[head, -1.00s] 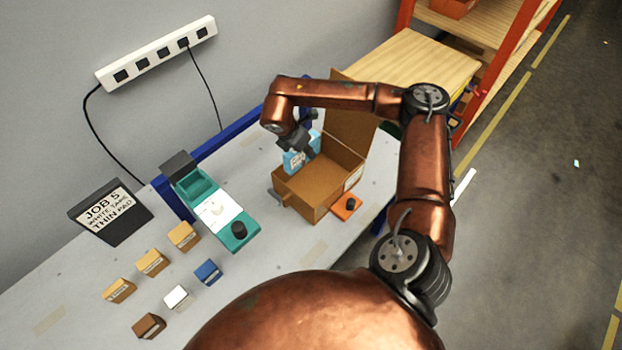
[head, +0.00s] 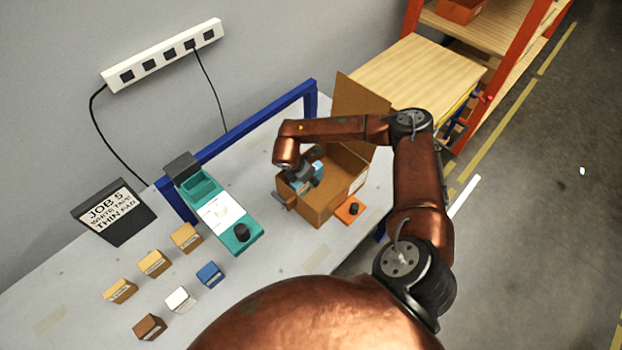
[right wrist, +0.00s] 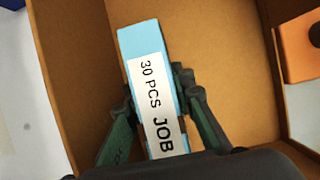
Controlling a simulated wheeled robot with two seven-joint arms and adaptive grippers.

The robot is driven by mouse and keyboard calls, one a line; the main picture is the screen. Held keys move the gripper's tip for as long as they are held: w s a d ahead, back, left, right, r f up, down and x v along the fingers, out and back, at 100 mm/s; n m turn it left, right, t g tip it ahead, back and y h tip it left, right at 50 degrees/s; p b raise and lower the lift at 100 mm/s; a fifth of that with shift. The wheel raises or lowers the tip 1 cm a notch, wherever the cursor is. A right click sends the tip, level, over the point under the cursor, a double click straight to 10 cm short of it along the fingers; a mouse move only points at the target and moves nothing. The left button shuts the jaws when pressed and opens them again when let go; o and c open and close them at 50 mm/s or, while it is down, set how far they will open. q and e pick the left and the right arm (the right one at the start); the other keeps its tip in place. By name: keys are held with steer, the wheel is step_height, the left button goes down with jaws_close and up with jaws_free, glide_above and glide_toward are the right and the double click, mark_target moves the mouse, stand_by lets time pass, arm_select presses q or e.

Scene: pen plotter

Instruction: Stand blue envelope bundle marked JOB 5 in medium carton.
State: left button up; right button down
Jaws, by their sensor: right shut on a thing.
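The blue envelope bundle (right wrist: 141,42) carries a white label reading "30 PCS JOB" in the right wrist view; the number is hidden. My right gripper (right wrist: 153,95) is shut on the bundle, one finger on each side. In the head view my right gripper (head: 306,178) is inside the carton's opening, and only a bit of the blue bundle (head: 317,165) shows. The brown carton (head: 318,207) stands open with one tall flap raised at the back. I cannot tell whether the bundle touches the carton floor. My left gripper is not in view.
A teal device (head: 240,243) with a white sheet stands left of the carton. An orange block with a black knob (head: 349,210) is at its right. Several small boxes, including a blue one (head: 209,274), and a JOB 5 sign (head: 108,210) are farther left.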

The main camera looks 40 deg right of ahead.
steer(key=c, duration=1.7)
jaws_free()
steer(key=shift+o, duration=0.2)
steer(key=v, duration=1.2)
